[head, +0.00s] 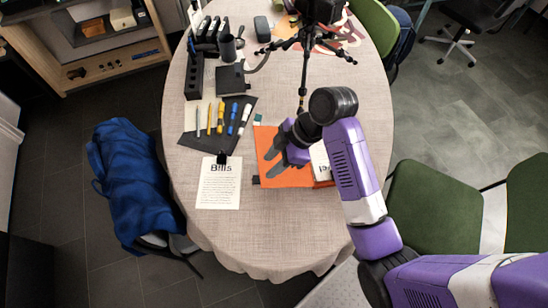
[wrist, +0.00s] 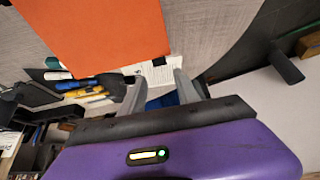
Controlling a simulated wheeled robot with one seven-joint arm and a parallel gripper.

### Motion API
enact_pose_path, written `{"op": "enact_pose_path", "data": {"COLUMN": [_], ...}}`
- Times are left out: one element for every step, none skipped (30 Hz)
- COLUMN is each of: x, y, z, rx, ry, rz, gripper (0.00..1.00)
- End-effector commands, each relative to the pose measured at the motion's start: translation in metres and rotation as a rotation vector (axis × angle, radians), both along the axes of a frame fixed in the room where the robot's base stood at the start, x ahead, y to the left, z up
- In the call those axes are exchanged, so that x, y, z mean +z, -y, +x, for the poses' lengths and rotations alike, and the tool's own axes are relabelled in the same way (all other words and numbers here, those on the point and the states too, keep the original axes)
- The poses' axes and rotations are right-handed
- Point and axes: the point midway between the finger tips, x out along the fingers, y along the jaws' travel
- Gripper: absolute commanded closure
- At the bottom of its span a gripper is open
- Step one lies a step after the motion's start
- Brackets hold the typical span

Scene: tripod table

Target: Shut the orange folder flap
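The orange folder (head: 292,178) lies near the front of the table, with a white sheet (head: 320,160) bearing dark print at its right side. My gripper (head: 268,164) is over the folder, its two grey fingers spread and pointing left. My gripper and arm hide part of the folder, and I cannot tell how far its flap stands open. In the wrist view a large orange panel (wrist: 95,35) of the folder fills the upper left, beyond the fingertips. There my gripper (wrist: 157,80) is open, with nothing held between the fingers.
A "Bills" sheet (head: 218,185) with a black clip lies left of the folder. Several pens and markers lie on a dark mat (head: 200,143) behind it. A black tripod (head: 305,60) stands at the back. A chair with a blue cloth (head: 130,180) is at the left.

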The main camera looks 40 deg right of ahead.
Motion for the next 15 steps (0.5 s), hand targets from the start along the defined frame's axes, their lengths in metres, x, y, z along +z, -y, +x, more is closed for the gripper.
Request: {"op": "enact_pose_path", "data": {"x": [0.004, 0.005, 0.005, 0.005, 0.005, 0.003, 0.002, 0.001, -0.001, -0.003, -0.004, -0.007, -0.009, -0.011, -0.015], "y": [0.003, 0.004, 0.005, 0.005, 0.005, 0.004, 0.004, 0.003, 0.003, 0.002, 0.001, 0.000, -0.001, -0.002, -0.003], "z": [0.001, 0.001, 0.001, 0.001, 0.001, 0.001, 0.001, 0.002, 0.002, 0.002, 0.003, 0.003, 0.004, 0.005, 0.005], "rx": [0.017, 0.026, 0.032, 0.035, 0.036, 0.038, 0.038, 0.037, 0.036, 0.036, 0.036, 0.037, 0.037, 0.036, 0.036], "ry": [-0.003, -0.006, -0.008, -0.009, -0.010, -0.010, -0.010, -0.011, -0.010, -0.010, -0.010, -0.010, -0.010, -0.010, -0.010], "rz": [-0.003, -0.003, -0.005, -0.004, -0.004, -0.004, -0.004, -0.004, -0.004, -0.004, -0.004, -0.005, -0.005, -0.004, -0.004], "gripper": [0.62, 0.62, 0.62, 0.62, 0.62, 0.62, 0.62, 0.62, 0.62, 0.62, 0.62, 0.62, 0.62, 0.62, 0.62]}}
